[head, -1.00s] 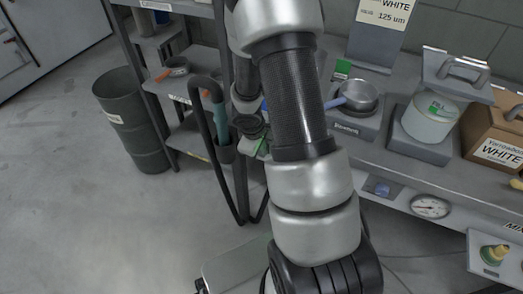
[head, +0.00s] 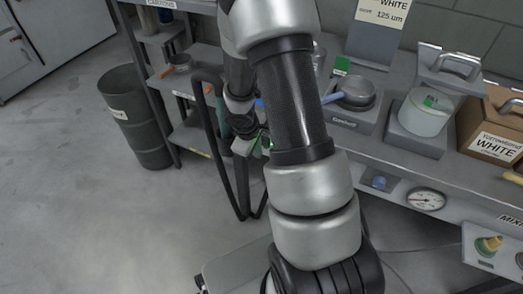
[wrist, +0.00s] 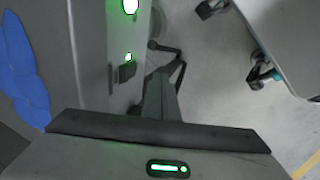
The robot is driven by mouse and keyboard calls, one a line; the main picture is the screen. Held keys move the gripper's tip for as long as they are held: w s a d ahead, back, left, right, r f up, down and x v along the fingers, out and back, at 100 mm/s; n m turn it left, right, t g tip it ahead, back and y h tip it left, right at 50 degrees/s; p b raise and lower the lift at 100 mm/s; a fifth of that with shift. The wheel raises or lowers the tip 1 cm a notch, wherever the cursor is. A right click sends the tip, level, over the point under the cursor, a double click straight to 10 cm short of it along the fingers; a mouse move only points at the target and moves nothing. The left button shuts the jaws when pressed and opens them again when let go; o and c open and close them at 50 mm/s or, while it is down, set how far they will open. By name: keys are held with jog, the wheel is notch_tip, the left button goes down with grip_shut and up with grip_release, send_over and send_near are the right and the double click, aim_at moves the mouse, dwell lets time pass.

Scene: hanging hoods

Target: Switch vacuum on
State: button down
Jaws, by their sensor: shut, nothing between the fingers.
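My gripper (wrist: 161,80) is shut and empty in the wrist view, its narrow dark fingers pointing up the picture. In the head view its pale body with green lights (head: 250,144) is partly hidden behind my arm, near a tall black looped frame or hose (head: 210,130). I cannot tell for sure whether that loop belongs to the vacuum. In the wrist view a grey panel (wrist: 103,45) lies left of the fingers. It bears two lit green lamps (wrist: 129,57) and a small dark block (wrist: 125,73), possibly a switch. The fingers look apart from it. No vacuum label is readable.
A dark bin (head: 137,120) stands left of shelves. Floor at left is clear.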

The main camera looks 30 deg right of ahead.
jog(key=s+a+p+v, duration=0.1)
jog(key=p+v, duration=0.2)
jog(key=v, duration=0.6)
jog(key=shift+s+a, duration=0.3)
jog(key=shift+a, duration=0.2)
jog(key=s+r+m+t, duration=0.1)
jog(key=s+r+m, duration=0.25)
jog(key=r, duration=1.25)
jog(key=s+a+r+m+t+y, duration=0.1)
jog(key=s+a+r+m, duration=0.15)
jog(key=s+r, duration=0.25)
jog(key=s+a+r+m+t+y, duration=0.1)
jog(key=s+a+r+m+y, duration=0.1)
jog(key=s+a+r, duration=0.3)
notch_tip(320, 180, up, 20)
jog(key=s+p, duration=0.1)
jog(key=p, duration=1.8)
jog(key=shift+f, duration=0.25)
